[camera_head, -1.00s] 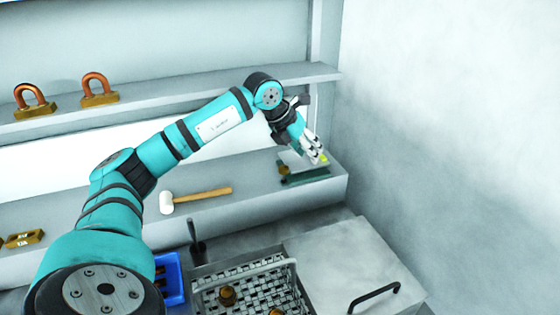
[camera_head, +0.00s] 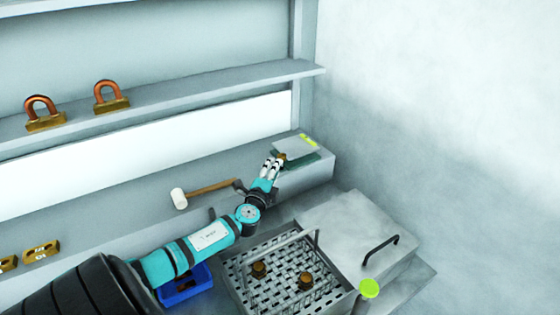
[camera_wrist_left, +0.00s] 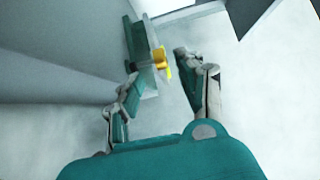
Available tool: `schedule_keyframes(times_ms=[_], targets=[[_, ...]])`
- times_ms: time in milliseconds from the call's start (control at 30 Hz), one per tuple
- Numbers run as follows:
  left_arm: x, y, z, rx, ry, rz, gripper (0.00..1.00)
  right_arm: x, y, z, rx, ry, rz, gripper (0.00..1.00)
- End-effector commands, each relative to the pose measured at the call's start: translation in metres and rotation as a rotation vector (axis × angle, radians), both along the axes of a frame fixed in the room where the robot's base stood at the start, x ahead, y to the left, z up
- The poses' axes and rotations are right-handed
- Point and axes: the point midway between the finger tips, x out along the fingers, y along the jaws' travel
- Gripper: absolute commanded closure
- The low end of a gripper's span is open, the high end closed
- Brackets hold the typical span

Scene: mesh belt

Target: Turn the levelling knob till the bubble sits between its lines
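The levelling device lies on the ledge at the back right: a pale plate on a dark green base (camera_head: 304,161), with a bright yellow-green vial (camera_head: 309,140) at its far edge. The bubble and its lines are too small to make out. The small brass knob (camera_head: 282,157) is at the device's left end; it shows yellow in the left wrist view (camera_wrist_left: 162,62). My left gripper (camera_head: 273,163) is beside the knob. In the left wrist view its fingers (camera_wrist_left: 157,72) are spread, with the knob just beyond and between their tips; contact is not clear. My right gripper is not in view.
A mallet (camera_head: 205,192) lies on the ledge left of my gripper. Below stand a mesh basket (camera_head: 237,290) with brass parts, a blue bin (camera_head: 172,298) and a metal box (camera_head: 340,222) with a black handle. Copper-shackled padlocks (camera_head: 112,103) sit on the upper shelf.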

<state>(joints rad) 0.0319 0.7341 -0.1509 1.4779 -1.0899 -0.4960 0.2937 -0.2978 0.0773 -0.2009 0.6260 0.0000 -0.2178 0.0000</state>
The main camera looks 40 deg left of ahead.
Motion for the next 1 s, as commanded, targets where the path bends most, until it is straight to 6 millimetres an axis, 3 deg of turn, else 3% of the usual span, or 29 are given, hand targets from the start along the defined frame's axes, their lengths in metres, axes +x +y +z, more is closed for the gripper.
schedule_keyframes(times_ms=[300,700,1000], targets=[[0.044,0.019,0.001,0.002,-0.001,-0.002,0.62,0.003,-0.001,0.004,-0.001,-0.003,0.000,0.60],[0.052,0.022,0.001,0.002,0.000,-0.005,0.62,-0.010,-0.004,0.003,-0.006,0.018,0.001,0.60],[0.052,0.022,0.001,0.002,0.000,-0.005,1.00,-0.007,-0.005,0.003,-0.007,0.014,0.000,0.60]])
